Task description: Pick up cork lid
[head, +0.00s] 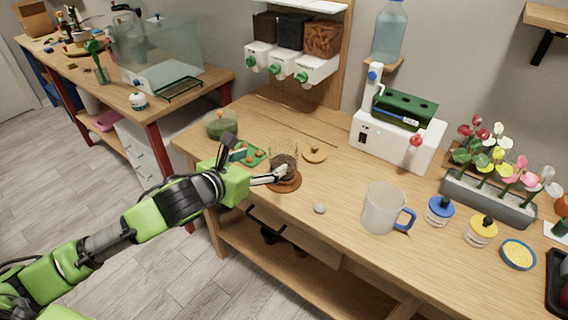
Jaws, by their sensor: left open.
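The cork lid (315,156), a round tan disc with a small dark knob, lies flat on the wooden table. It is just right of a clear glass jar (284,152) with dark soil low inside. The jar stands on a reddish-brown round mat (287,187). My left gripper (281,173) reaches in from the left, open, with its fingertips in front of the jar's lower part. It is left of and nearer than the lid, apart from it. I cannot tell whether the fingers touch the jar. My right gripper is not in view.
A green tray (257,158) with small orange-brown pieces and a green-filled bowl (221,123) lie behind the gripper. A grey pebble (319,208) and a clear mug (382,207) with a blue handle stand to the right. The table between lid and white dispenser (397,135) is mostly clear.

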